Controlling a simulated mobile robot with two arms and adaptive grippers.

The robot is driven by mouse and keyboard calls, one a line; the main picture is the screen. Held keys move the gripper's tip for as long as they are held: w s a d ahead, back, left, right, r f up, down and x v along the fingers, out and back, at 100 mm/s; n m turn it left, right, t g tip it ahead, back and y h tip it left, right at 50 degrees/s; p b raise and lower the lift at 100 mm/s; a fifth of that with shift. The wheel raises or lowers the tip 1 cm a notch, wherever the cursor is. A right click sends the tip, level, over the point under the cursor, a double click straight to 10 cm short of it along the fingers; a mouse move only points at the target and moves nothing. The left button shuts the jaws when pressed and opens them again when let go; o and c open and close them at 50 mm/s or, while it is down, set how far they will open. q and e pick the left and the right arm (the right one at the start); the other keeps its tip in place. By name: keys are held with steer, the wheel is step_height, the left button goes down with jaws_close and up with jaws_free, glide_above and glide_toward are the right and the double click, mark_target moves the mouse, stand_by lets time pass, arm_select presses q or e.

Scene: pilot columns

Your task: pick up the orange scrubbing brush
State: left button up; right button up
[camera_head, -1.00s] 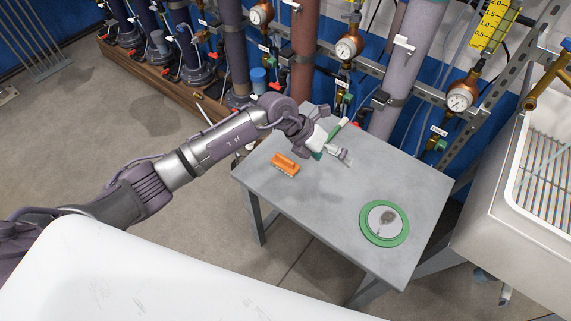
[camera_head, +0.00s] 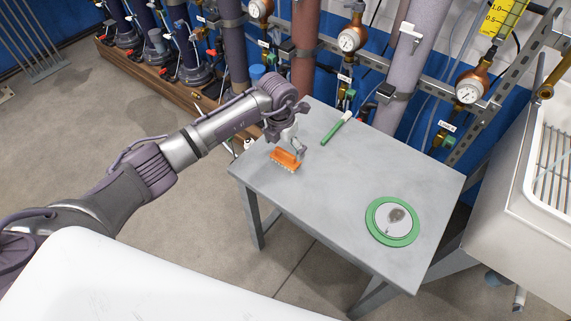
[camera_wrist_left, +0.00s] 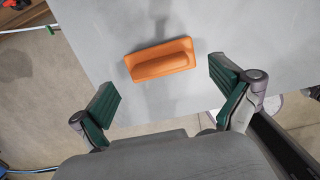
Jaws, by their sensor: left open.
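The orange scrubbing brush (camera_head: 286,160) lies on the grey table (camera_head: 330,220) near its left edge, bristles down. In the left wrist view the brush (camera_wrist_left: 161,61) lies ahead of the fingertips, between their lines, with its handle ridge facing up. My left gripper (camera_head: 290,143) hangs just above and behind the brush in the head view. In the left wrist view the gripper (camera_wrist_left: 167,100) has its two green-padded fingers wide apart with nothing between them. It does not appear to touch the brush. My right gripper is not in view.
A green and white tube-like item (camera_head: 337,129) lies at the table's back edge. A green-rimmed disc (camera_head: 392,221) lies on the right of the table. Columns with gauges (camera_head: 352,39) stand behind, and a white sink (camera_head: 520,190) is at the right. The table's middle is clear.

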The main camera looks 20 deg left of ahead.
mark_target(285, 153)
arm_select(q)
steer(key=f+b, duration=0.2)
steer(key=f, duration=0.1)
steer(key=f+b, duration=0.2)
steer(key=shift+w+d, duration=0.1)
steer(key=shift+w, duration=0.15)
steer(key=c, duration=0.8)
